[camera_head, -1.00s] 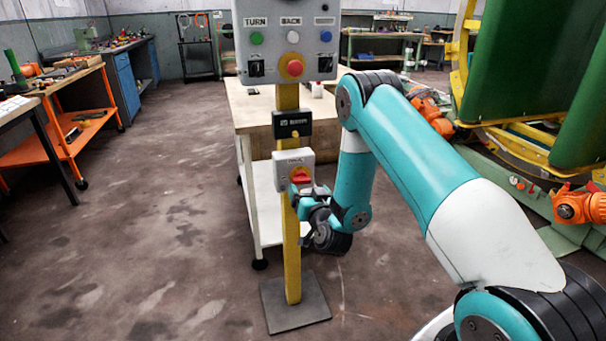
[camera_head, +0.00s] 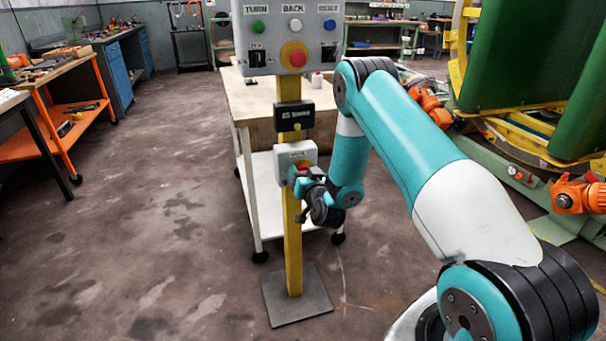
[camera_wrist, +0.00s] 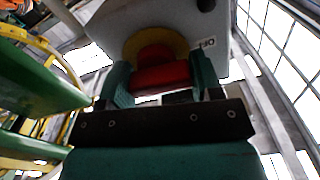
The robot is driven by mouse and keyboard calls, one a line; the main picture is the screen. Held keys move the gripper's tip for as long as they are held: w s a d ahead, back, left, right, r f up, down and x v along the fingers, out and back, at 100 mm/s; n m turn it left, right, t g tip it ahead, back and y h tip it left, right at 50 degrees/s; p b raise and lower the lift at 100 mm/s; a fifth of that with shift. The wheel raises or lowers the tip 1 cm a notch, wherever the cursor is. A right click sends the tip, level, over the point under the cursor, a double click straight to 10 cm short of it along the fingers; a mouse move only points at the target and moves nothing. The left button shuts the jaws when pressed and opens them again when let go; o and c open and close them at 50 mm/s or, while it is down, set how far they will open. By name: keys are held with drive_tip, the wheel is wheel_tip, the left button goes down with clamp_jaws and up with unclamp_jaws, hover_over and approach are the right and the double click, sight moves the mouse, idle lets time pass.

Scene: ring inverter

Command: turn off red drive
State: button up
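The red drive switch (camera_head: 302,167) is a red knob on a yellow disc, on a light grey box (camera_head: 284,154) low on the yellow post. My gripper (camera_head: 300,180) is right at the front of this box. In the wrist view, the red knob (camera_wrist: 160,75) lies crosswise between the two teal fingers of my gripper (camera_wrist: 161,77), one at each end. The fingers stand well apart with no clear gap to the knob; whether they press on it I cannot tell. A partly readable label shows on the box beside the yellow disc.
The control panel (camera_head: 265,40) with buttons and a red stop button (camera_head: 295,57) is higher on the post (camera_head: 292,240). A small black box (camera_head: 294,116) sits between. A white cart (camera_head: 262,190) stands close behind. Green and yellow machinery (camera_head: 525,60) is at right. Floor at left is clear.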

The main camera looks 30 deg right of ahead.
drive_tip(key=shift+r+n+p, duration=0.2)
drive_tip(key=shift+n+p, duration=0.4)
drive_tip(key=shift+p, duration=0.4)
drive_tip(key=shift+f+n+p, duration=0.25)
drive_tip(key=shift+n+p, duration=0.1)
drive_tip(key=shift+n, duration=0.35)
drive_tip(key=shift+s, duration=0.1)
drive_tip(key=o, duration=0.9)
